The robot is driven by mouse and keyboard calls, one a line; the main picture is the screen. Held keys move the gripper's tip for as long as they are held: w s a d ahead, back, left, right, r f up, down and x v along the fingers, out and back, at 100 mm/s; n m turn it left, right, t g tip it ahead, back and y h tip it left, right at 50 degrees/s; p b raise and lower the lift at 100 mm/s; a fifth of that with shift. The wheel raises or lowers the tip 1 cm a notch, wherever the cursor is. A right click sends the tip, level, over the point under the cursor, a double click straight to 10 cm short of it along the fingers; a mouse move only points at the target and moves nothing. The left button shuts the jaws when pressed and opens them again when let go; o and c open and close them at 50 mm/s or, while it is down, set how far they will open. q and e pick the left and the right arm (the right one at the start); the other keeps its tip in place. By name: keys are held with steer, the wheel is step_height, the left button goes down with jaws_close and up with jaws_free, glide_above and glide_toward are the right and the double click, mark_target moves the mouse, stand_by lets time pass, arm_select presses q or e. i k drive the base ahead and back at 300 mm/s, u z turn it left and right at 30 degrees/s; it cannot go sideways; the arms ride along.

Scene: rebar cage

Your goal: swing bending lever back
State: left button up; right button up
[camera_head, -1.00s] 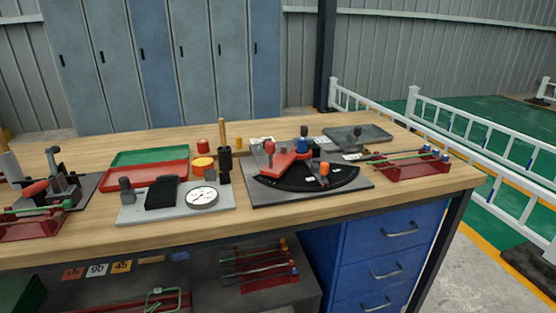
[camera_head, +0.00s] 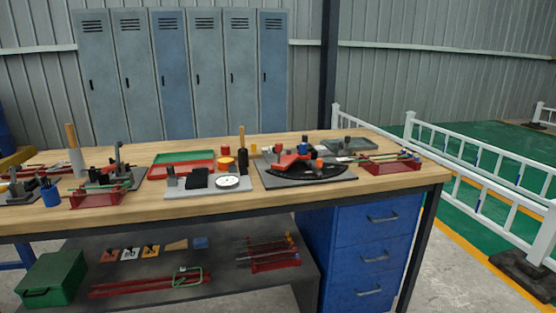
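The bending station stands on the right half of the wooden workbench (camera_head: 420,176). It has a grey base plate (camera_head: 272,180) and a black curved plate (camera_head: 318,173). A red bending lever (camera_head: 287,160) lies over the plate, with a blue part (camera_head: 303,149) and an orange-topped part (camera_head: 319,164) beside it. At this distance I cannot tell the lever's exact angle. Neither of my grippers shows in the head view.
A red rack with rods (camera_head: 390,166) stands right of the station. A white dial gauge plate (camera_head: 207,188), red tray (camera_head: 181,169) and another red rack (camera_head: 98,197) stand to the left. White railings (camera_head: 470,160) run along the right. A blue drawer cabinet (camera_head: 372,250) is below.

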mark_target(283, 162)
steer(key=z, duration=0.8)
steer(key=i, duration=0.95)
steer(key=u, duration=0.5)
